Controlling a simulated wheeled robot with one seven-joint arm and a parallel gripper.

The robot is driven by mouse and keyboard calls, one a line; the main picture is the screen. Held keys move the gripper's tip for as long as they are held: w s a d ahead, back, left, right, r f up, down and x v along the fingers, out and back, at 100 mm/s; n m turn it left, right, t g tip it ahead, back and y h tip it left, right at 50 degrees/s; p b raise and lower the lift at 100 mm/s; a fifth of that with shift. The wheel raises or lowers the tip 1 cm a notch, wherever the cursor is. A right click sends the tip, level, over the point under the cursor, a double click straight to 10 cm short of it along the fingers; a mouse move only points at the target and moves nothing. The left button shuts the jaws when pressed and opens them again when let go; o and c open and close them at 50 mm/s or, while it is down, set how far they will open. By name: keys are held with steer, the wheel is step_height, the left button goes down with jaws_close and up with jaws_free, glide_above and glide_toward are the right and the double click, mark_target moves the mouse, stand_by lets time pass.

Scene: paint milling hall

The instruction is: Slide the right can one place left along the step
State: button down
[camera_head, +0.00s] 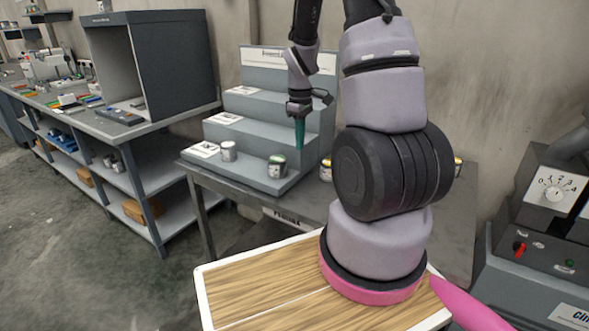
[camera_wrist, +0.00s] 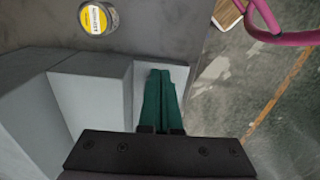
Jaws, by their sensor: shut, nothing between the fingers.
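A stepped grey stand (camera_head: 262,105) stands on the table. On its lowest step, a pale grey can (camera_head: 229,151) is at the left and a darker can with a green mark (camera_head: 277,166) is at the right, with a gap between them. My gripper (camera_head: 299,146) points down above and just right of the right can, its teal fingers shut and empty. In the wrist view the shut fingers (camera_wrist: 160,74) are over the end of a pale step (camera_wrist: 146,76). Neither step can is visible there.
A can with a yellow label (camera_wrist: 98,18) stands on the table beside the stand; in the head view, a can (camera_head: 326,170) is partly hidden by my arm. White cards (camera_head: 204,150) lie on the steps. A bench with a dark booth (camera_head: 165,65) is at left.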

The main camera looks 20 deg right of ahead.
step_height(320, 180, down, 10)
steer(key=shift+s+f, duration=0.1)
steer(key=shift+s, duration=0.05)
steer(key=shift+w+a+f, duration=0.1)
steer(key=shift+w+a, duration=0.6)
steer(key=shift+w, duration=0.35)
steer(key=shift+w+a, duration=0.4)
steer(key=shift+w, duration=0.25)
steer(key=w+a, duration=0.2)
steer(key=w, duration=0.1)
steer(key=w+a, duration=0.2)
steer(key=w, duration=0.1)
steer(key=w+a, duration=0.3)
steer(key=shift+w, duration=0.3)
